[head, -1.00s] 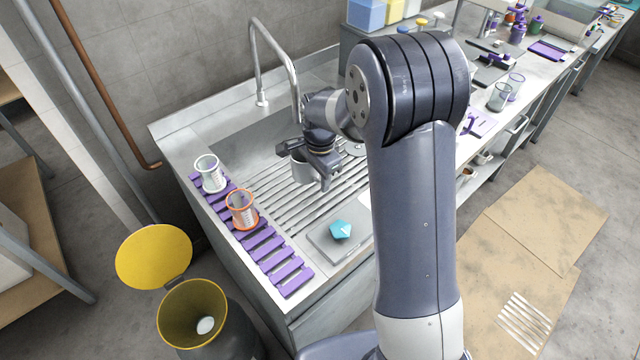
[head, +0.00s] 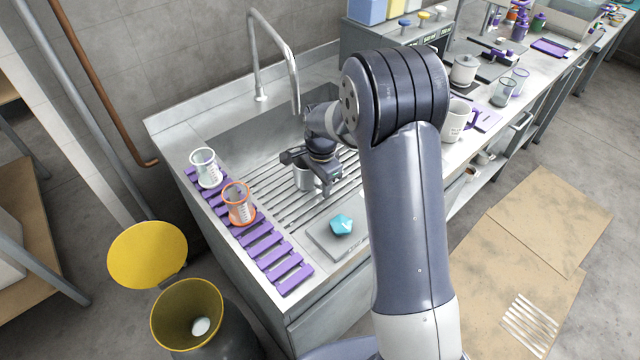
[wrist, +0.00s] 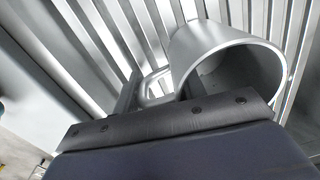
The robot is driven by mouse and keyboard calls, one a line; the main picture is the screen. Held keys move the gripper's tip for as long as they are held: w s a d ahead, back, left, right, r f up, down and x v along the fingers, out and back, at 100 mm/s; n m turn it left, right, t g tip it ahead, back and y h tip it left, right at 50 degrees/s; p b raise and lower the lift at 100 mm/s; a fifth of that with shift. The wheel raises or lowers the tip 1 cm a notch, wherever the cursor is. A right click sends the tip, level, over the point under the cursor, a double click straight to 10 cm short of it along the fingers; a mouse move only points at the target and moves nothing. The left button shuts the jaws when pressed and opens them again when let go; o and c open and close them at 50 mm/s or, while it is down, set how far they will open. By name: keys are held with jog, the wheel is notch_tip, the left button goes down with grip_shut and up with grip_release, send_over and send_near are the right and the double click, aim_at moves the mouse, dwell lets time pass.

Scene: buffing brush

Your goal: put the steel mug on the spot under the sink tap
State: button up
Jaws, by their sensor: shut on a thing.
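The steel mug (head: 303,179) is a plain grey metal cup held over the ribbed sink rack (head: 280,200). In the wrist view the mug (wrist: 228,58) shows its open rim, with its handle (wrist: 156,86) at the jaws. My gripper (head: 312,168) is shut on the mug at the handle side; the gripper (wrist: 150,98) also shows in the wrist view. The curved sink tap (head: 295,95) stands behind, its spout end above and slightly left of the mug in the picture. I cannot tell whether the mug touches the rack. No marked spot is clearly visible.
A clear beaker (head: 206,168) and an orange-based beaker (head: 239,203) stand on purple slats (head: 270,250) at the left. A white mug (head: 456,120) stands right of my arm.

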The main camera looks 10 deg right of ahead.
jog(key=shift+f, duration=0.15)
jog(key=o, duration=1.2)
jog(key=r, duration=1.2)
jog(key=shift+s+d+r+b, duration=0.15)
jog(key=shift+s+r+b, duration=0.1)
jog(key=shift+b, duration=0.15)
